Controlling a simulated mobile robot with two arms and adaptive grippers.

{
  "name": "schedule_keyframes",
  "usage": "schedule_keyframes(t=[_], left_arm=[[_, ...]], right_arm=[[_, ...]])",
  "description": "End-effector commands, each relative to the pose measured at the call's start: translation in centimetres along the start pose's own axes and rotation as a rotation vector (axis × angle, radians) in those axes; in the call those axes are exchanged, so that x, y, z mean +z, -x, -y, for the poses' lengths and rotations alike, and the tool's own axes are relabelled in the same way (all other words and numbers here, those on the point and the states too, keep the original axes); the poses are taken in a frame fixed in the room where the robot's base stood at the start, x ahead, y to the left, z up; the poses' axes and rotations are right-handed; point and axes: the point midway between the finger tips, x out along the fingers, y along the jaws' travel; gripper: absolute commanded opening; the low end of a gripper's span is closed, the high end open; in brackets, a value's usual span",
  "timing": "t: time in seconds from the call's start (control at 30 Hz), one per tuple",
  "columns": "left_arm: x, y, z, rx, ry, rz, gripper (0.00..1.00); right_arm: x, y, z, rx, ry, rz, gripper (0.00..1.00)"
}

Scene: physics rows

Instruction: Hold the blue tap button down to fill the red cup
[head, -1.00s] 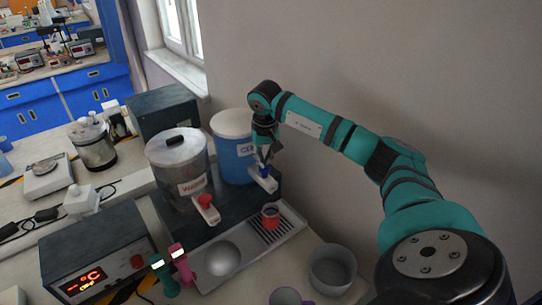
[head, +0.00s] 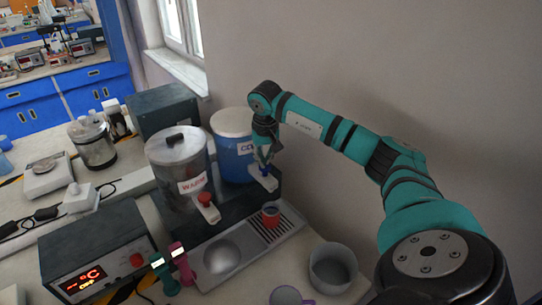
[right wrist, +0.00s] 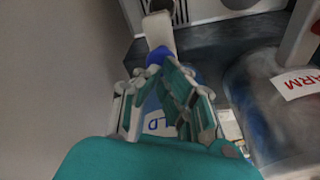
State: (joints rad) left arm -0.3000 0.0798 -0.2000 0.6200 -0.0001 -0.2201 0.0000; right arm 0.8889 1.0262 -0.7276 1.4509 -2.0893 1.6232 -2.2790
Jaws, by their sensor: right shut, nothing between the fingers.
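The red cup (head: 271,215) stands upright on the slotted end of the metal drip tray (head: 290,226), below the cold tap. The cold tap (head: 267,183) is a pale spout in front of the blue container (head: 236,155) with a partly hidden label. My right gripper (head: 265,166) is shut and empty, pointing down over this tap, with its fingertips at the blue button. In the right wrist view the blue button (right wrist: 159,56) shows just beyond the fingertips; I cannot tell how far down it is. The inside of the cup is too small to read. My left gripper is out of view.
A steel container labelled WARM (head: 177,165) with a red-button tap (head: 206,203) stands to the left. A grey bowl (head: 332,268) and a purple-handled mug (head: 286,296) stand in front. A wall is close behind my right arm.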

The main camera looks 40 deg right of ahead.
Motion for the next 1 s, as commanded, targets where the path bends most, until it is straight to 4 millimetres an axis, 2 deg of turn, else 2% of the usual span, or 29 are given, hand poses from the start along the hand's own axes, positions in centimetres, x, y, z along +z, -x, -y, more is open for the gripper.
schedule_keyframes(t=[0.67, 1.0], left_arm=[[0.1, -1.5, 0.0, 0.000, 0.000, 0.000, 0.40], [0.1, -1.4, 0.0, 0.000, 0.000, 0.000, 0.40]], right_arm=[[0.5, -2.2, 0.0, 0.001, 0.000, 0.001, 0.00], [0.5, -2.1, 0.0, 0.002, 0.000, 0.002, 0.00]])
